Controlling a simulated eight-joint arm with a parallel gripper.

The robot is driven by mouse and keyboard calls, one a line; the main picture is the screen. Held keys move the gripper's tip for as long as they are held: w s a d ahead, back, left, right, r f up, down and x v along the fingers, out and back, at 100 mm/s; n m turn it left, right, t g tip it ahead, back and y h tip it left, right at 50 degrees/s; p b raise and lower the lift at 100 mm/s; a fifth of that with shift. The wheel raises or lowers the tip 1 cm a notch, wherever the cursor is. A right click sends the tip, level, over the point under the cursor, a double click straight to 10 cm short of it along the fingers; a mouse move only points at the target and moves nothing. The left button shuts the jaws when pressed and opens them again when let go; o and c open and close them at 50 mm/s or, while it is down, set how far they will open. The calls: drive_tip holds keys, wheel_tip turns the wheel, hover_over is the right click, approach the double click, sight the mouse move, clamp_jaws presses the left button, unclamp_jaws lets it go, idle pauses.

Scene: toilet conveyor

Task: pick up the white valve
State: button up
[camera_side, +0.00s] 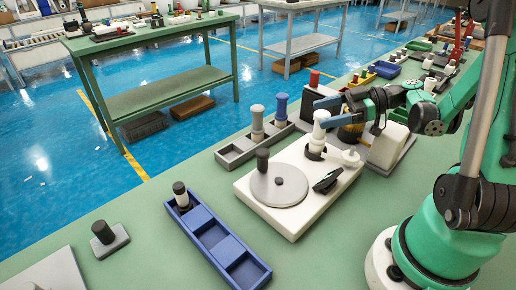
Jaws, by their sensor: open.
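The white valve (319,128) is a pale upright cylinder with a wider top and a black ring near its foot. It stands on the white base plate (264,213), towards its back right. My gripper (328,118) comes in from the right with blue fingers, at about the height of the valve's top. The fingers are apart, one at the far side and one to the right of the valve. I cannot tell whether either touches it. The base plate also carries a grey disc (281,187) with a dark knob and a black lever (328,181).
A grey tray (236,152) behind holds a grey valve (257,122) and a blue one (281,108). A dark knob on a grey plate (106,236) stands left. The green table is clear at the front.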

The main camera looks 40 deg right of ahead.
drive_tip(key=shift+x, duration=1.55)
drive_tip(key=shift+f, duration=0.1)
clamp_jaws()
